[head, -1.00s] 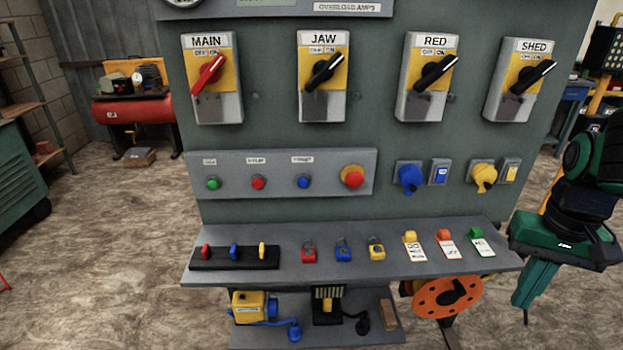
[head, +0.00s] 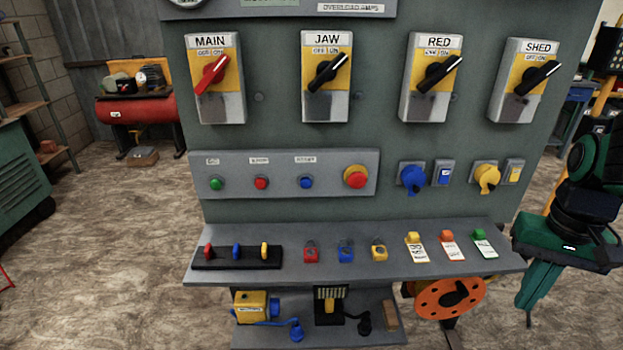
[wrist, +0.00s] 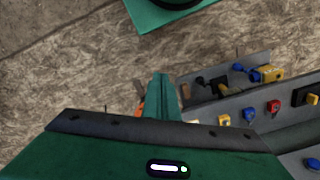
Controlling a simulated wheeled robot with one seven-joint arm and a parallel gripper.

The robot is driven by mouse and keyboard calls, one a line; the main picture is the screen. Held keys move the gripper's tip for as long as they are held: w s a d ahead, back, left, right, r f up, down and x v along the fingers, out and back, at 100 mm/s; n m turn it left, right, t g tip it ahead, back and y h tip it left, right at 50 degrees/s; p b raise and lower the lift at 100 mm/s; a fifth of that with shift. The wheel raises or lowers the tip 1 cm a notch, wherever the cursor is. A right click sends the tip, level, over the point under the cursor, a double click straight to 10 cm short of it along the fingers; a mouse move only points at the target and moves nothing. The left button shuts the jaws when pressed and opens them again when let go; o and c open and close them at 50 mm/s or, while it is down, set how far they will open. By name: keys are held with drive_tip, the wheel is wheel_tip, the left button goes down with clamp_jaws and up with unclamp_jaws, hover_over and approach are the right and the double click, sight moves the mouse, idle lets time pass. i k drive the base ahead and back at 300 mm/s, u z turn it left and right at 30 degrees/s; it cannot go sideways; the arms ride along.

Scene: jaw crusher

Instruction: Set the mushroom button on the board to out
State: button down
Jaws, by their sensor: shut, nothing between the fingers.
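The mushroom button (head: 355,177) has a red head on a yellow base. It sits at the right end of the grey button strip on the board (head: 290,137). I cannot tell from here whether it is pressed in or out. My gripper (head: 529,312) is at the right of the head view, beyond the right end of the board's shelf, pointing down and well apart from the button. In the wrist view its green fingers (wrist: 160,80) are together with nothing between them. I cannot make out the mushroom button in the wrist view.
Green, red and blue push buttons share the strip. Blue and yellow plugs (head: 486,177) are to its right. Below, the shelf (head: 300,272) juts out with several padlocks and tags. An orange reel (head: 450,297) hangs under its right side. Open floor lies to the left.

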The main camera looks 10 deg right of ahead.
sight(357, 180)
drive_tip(key=u, duration=1.1)
drive_tip(key=k, duration=0.6)
drive_tip(key=z, duration=1.75)
drive_tip(key=i, duration=0.55)
